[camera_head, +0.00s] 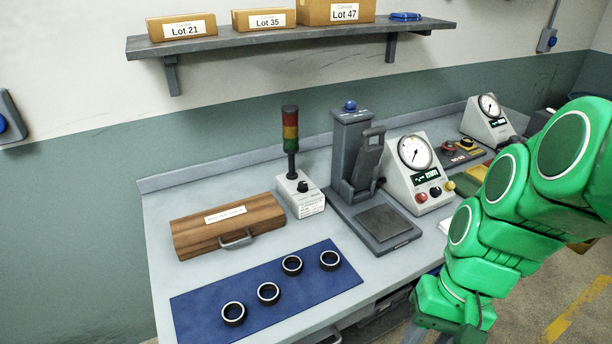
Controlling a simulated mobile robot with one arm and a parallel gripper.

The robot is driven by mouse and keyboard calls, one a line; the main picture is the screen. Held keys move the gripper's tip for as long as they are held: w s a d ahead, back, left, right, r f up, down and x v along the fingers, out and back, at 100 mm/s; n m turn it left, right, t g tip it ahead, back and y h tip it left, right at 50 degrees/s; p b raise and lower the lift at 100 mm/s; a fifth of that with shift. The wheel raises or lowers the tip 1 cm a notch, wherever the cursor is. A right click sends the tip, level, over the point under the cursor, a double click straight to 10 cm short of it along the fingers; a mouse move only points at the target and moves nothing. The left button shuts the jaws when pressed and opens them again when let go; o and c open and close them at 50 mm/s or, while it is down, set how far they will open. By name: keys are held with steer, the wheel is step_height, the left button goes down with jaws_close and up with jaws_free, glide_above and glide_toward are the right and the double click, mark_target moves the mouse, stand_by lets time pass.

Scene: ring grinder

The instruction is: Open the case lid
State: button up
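The wooden case (228,224) lies on the left part of the workbench with its lid (223,212) closed. A white label is on the lid, and a grey metal handle (236,240) is on the front side. My green arm comes in from the right. My gripper (440,334) is at the bottom edge, right of the case and well apart from it, in front of the bench. Only part of it shows; its fingertips are cut off, so I cannot tell whether it is open.
A blue mat (262,312) with several black rings lies in front of the case. A signal light (291,150) stands on a white box just right of it, then a grey press (365,190) and a dial gauge (414,170). A shelf (290,36) with cartons hangs above.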

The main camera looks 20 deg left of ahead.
steer(key=w+a+f+g+y, duration=0.1)
steer(key=w+a+g+y, duration=0.15)
steer(key=w+a, duration=0.65)
steer(key=w+a+f+g+y, duration=0.15)
steer(key=w+a+y, duration=0.35)
steer(key=a, duration=0.8)
steer(key=m+y, duration=0.2)
steer(key=y, duration=0.2)
glide_toward(243, 241)
steer(key=shift+x, duration=5)
steer(key=shift+r, duration=0.1)
jaws_close()
